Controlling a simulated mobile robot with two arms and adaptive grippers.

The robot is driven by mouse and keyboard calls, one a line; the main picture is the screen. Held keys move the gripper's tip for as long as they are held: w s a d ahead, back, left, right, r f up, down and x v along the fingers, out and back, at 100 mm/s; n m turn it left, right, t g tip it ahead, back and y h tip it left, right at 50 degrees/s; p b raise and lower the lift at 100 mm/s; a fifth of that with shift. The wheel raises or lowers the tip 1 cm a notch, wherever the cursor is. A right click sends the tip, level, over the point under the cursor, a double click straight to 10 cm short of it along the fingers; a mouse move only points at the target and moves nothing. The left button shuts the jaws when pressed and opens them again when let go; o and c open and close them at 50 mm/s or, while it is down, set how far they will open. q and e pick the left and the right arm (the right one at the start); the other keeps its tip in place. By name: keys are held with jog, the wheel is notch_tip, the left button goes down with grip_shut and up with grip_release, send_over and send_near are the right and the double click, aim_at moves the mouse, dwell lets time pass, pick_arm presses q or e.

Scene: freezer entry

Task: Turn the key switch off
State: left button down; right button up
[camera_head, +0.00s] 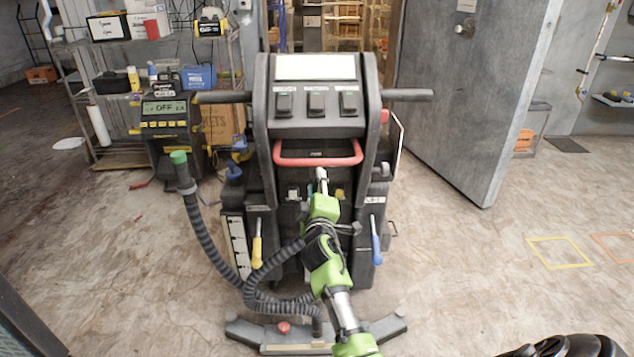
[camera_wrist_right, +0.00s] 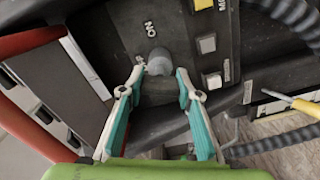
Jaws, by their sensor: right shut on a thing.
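The key switch (camera_wrist_right: 158,62) is a small grey knob on the dark front panel of the black machine (camera_head: 317,122), with an "ON" label beside it in the right wrist view. My right gripper (camera_wrist_right: 160,70) has its teal fingers with pale tips on either side of the knob, shut on it. In the head view my green right arm reaches up to the machine, and the right gripper (camera_head: 321,182) is at the panel below the red handle (camera_head: 318,161). The switch is hidden behind the gripper there. My left gripper is not in view.
A yellow-handled lever (camera_head: 257,250) and a blue-handled lever (camera_head: 376,248) sit on either side of the machine's front. A ribbed black hose (camera_head: 205,235) loops at the left. A large grey door (camera_head: 475,90) stands open behind at right. The floor at right is mostly clear.

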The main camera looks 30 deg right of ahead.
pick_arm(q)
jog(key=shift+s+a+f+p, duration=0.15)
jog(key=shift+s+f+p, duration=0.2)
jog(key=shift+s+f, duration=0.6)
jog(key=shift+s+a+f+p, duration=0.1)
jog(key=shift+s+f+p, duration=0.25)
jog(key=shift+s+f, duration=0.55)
pick_arm(e)
jog(key=shift+n, duration=2.4)
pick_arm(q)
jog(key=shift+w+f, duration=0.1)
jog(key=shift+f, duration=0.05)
pick_arm(e)
jog(key=o, duration=1.1)
jog(key=shift+o, duration=0.2)
jog(key=v, duration=1.2)
jog(key=shift+d, duration=0.1)
